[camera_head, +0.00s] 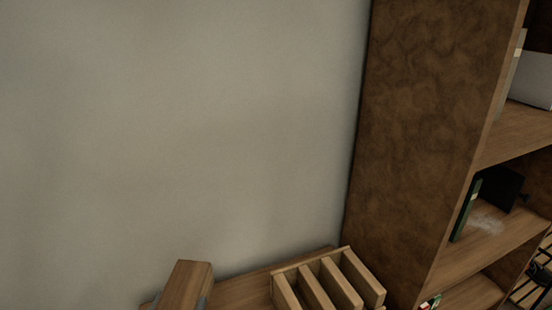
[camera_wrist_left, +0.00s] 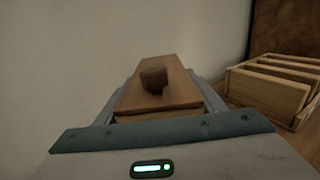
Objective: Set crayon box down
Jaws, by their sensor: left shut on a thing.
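The crayon box appears to be the brown wooden box (camera_head: 187,280) at the bottom of the head view. It also shows in the left wrist view (camera_wrist_left: 155,103), long, with a small dark brown block or knob on top. My left gripper (camera_head: 180,299) is shut on it, with a grey finger along each side in the left wrist view (camera_wrist_left: 168,92). The box's underside is hidden, so I cannot tell whether it touches the wooden surface (camera_head: 240,291) beside it. My right gripper is in neither view.
A slatted wooden rack (camera_head: 328,282) stands on the surface to the right of the box, also in the left wrist view (camera_wrist_left: 275,88). A plain wall (camera_head: 180,130) is behind. A tall brown bookcase (camera_head: 425,140) rises at the right. A strip of bare surface lies between box and rack.

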